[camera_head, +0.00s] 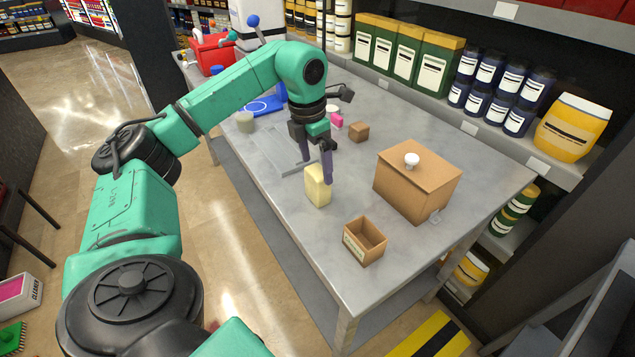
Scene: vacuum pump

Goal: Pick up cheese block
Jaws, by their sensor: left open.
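A pale yellow cheese block (317,190) stands upright on the grey metal table (350,290), near its left edge. My left gripper (326,170) points down right over the block, with its dark fingers at the block's top right edge. The left gripper is open. I cannot tell whether a finger touches the block, since the fingers overlap its upper part in this view. My right gripper is not in view.
An open wooden box (366,240) stands to the block's lower right. A larger brown lidded box (416,182) with a white knob stands to the right. A small brown cube (359,131) and a pink item (336,119) lie behind. Shelves with containers line the right.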

